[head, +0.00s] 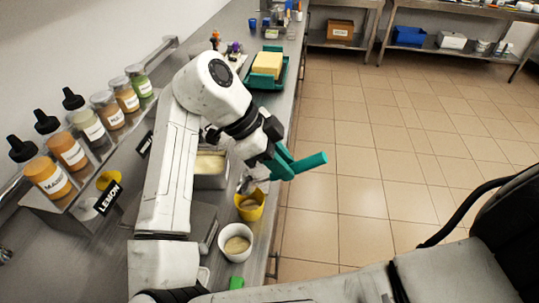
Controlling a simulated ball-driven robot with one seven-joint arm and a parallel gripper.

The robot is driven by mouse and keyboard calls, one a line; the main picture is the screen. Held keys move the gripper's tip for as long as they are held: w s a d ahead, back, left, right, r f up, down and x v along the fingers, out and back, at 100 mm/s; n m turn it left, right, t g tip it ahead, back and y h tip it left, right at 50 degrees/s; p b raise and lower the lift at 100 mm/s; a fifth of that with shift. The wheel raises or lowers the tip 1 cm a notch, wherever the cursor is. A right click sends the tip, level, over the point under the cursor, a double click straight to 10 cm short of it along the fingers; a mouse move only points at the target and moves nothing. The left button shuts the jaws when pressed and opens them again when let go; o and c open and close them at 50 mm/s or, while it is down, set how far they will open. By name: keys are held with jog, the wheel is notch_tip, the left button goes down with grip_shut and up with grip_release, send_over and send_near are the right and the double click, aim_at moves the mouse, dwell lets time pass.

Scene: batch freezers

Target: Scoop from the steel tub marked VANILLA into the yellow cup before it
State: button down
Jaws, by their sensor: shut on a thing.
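My gripper (272,158) is shut on the teal handle of a scoop (307,163). The handle sticks out to the right, and the scoop's metal end (247,185) points down just above or into the rim of the yellow cup (250,213); I cannot tell which. Something pale tan shows inside the yellow cup. A steel tub (208,183) with a pale yellow fill stands behind the cup, partly hidden by my arm. No VANILLA label is readable; a small black sign (145,144) left of my arm is too oblique to read.
A white cup (236,243) with tan contents stands in front of the yellow cup. A black LEMON sign (108,198) is at left, below a rack of bottles (67,150) and jars. A teal tray (278,82) holds a yellow block farther back. Open floor lies right.

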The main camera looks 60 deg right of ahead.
aim_at(299, 162)
jog(key=shift+s+d+f+t+y, duration=0.2)
jog(key=shift+s+f+t+y, duration=0.25)
jog(key=shift+t, duration=0.4)
jog(key=shift+s+d+f+t+y, duration=0.25)
jog(key=shift+s+t, duration=0.35)
jog(key=shift+t, duration=0.3)
jog(key=shift+s+d+f+t+y, duration=0.25)
jog(key=shift+s+t+y, duration=0.2)
jog(key=shift+t, duration=0.4)
jog(key=shift+f, duration=0.1)
